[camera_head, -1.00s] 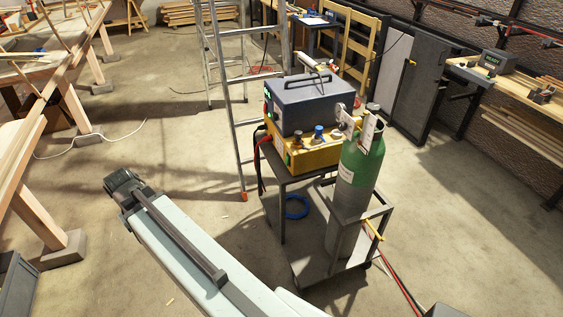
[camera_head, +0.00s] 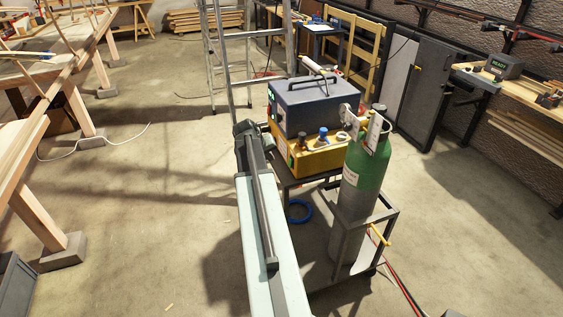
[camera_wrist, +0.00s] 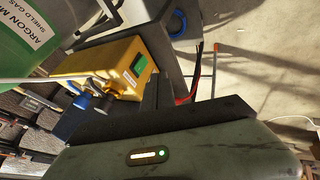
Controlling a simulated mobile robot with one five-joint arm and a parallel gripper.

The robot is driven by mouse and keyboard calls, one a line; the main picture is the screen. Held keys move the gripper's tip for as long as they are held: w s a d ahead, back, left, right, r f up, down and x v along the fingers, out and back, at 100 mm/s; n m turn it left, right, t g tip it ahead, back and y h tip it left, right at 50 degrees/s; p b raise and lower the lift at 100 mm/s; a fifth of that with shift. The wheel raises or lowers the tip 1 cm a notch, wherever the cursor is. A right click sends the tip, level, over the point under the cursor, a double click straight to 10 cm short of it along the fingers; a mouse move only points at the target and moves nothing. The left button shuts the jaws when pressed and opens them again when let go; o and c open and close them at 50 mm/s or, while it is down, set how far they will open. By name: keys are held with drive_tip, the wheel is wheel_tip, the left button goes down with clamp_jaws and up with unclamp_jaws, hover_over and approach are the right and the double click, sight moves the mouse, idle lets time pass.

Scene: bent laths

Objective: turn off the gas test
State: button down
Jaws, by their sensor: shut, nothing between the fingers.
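A yellow box (camera_head: 312,160) with knobs on top sits on a dark trolley, under a grey-blue unit (camera_head: 318,108) with a handle. One knob is blue (camera_head: 323,134). In the wrist view the yellow box (camera_wrist: 85,73) shows a green panel (camera_wrist: 139,65) on its end. A green-and-grey gas cylinder (camera_head: 362,172) stands upright at the trolley's right. Its label (camera_wrist: 28,28), reading argon mix shield gas, shows in the wrist view. My gripper (camera_wrist: 157,92) is shut and empty, seen dark beside the yellow box's end. In the head view, my arm's dark end is left of the box; contact cannot be told.
The trolley frame (camera_head: 345,232) stands in front, with a blue hose coil (camera_head: 299,211) inside it. A metal ladder (camera_head: 222,65) stands behind. Red hoses (camera_head: 397,268) lie on the floor at right. A wooden bench (camera_head: 28,150) is at far left; the floor between is mostly clear.

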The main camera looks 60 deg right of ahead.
drive_tip(key=b, duration=0.7)
approach(289, 165)
wheel_tip(289, 165, down, 5)
drive_tip(key=w, duration=0.3)
drive_tip(key=shift+s+d+b, duration=0.35)
drive_tip(key=shift+s+d, duration=0.65)
drive_tip(key=shift+d, duration=0.15)
drive_tip(key=shift+s+d, duration=0.3)
drive_tip(key=shift+d, duration=0.05)
drive_tip(key=shift+f, duration=0.1)
drive_tip(key=shift+s+d, duration=0.2)
drive_tip(key=shift+w+a, duration=0.15)
drive_tip(key=shift+w, duration=0.05)
